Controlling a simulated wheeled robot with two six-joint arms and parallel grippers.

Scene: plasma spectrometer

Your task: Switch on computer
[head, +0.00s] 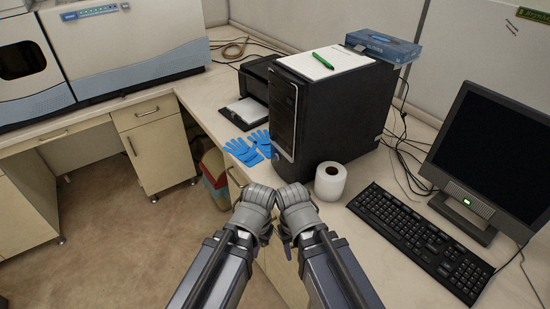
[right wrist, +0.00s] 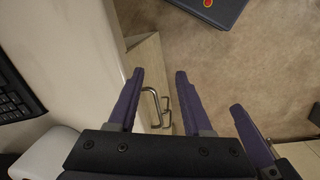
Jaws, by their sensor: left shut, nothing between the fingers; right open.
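The black computer tower (head: 335,115) stands upright on the desk, its silver-trimmed front panel (head: 283,115) facing left. A monitor (head: 490,150) with a dark screen stands at the right, with a small green light (head: 466,202) on its base. My left gripper (head: 257,207) is shut and empty, in front of the tower near the desk edge and apart from it. My right gripper (head: 296,208) is beside it. In the right wrist view the right gripper (right wrist: 158,78) is open with nothing between its fingers. The tower's power button is too small to make out.
A white paper roll (head: 330,181) stands close to the right of my right gripper. A black keyboard (head: 420,240) lies at the front right. Blue gloves (head: 247,148) and a printer (head: 250,95) are left of the tower. A green pen (head: 323,61) lies on papers on top.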

